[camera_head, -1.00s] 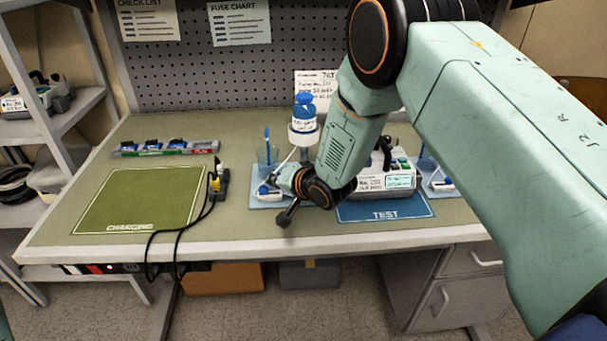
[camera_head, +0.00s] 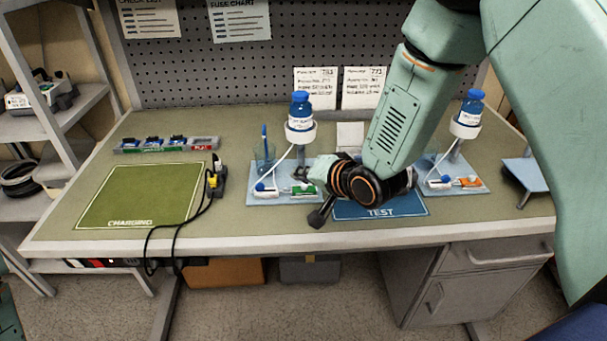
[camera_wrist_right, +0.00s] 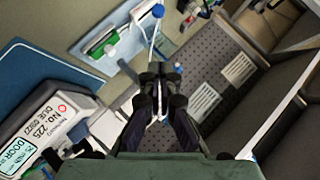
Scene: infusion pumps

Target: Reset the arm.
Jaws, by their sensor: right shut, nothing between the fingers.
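My right arm comes in from the upper right in the head view. My right gripper (camera_head: 318,217) is shut and empty above the bench, by the left edge of the blue TEST mat (camera_head: 410,206). In the right wrist view its fingers (camera_wrist_right: 161,75) are together, with nothing between them. A pump (camera_wrist_right: 45,125) with a "NO. 225" label shows at the lower left of that view. In the head view the arm hides most of the area behind the mat. My left gripper is out of view.
Stands with blue-capped bottles (camera_head: 301,118) (camera_head: 469,113) rise on either side of the mat. A green CHARGING mat (camera_head: 135,198) lies clear at left. A black cable (camera_head: 190,222) hangs over the front edge. A fuse tray (camera_head: 165,145) lies behind; a shelf (camera_head: 75,110) stands left.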

